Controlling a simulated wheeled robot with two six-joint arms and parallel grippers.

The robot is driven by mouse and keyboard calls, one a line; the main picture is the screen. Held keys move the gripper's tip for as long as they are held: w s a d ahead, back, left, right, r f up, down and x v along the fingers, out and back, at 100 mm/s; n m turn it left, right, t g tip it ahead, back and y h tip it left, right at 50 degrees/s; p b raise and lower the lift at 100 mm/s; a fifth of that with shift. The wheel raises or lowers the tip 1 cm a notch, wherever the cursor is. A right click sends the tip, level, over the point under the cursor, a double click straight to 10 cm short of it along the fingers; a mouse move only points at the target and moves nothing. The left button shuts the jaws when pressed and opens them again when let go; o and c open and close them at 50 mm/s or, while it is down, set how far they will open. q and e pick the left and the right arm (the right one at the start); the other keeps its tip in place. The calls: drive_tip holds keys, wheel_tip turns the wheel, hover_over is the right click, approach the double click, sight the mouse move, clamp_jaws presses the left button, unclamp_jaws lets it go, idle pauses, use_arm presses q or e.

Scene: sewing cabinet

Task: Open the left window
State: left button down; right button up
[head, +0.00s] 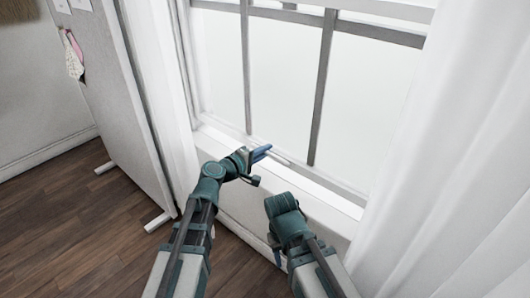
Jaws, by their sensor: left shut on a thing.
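The window (315,92) has a white frame and dark grey bars dividing bright, pale panes. It fills the upper middle of the head view. My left gripper (262,153) is at the lower edge of the window, just above the sill, with its blue fingers shut on the window's lower rail. The exact grip point is small and partly hidden by the fingers. My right gripper (275,252) is low in front of the wall below the sill, mostly hidden behind its own arm. Its fingers cannot be made out clearly.
A white curtain (455,190) hangs at the right, and another (165,80) hangs left of the window. A grey panel on white feet (108,100) stands at the left. The white sill (330,193) runs below the window. The wooden floor (75,220) is clear at lower left.

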use_arm(q)
drive_tip(key=p, duration=1.8)
approach(276, 92)
drive_tip(key=x, duration=0.5)
drive_tip(key=shift+w+a, duration=0.1)
drive_tip(key=shift+w, duration=0.1)
use_arm(e)
wheel_tip(276, 92, up, 20)
drive_tip(key=shift+s+f, duration=0.1)
use_arm(q)
drive_tip(key=c, duration=0.9)
unclamp_jaws()
drive_tip(key=shift+s, duration=0.1)
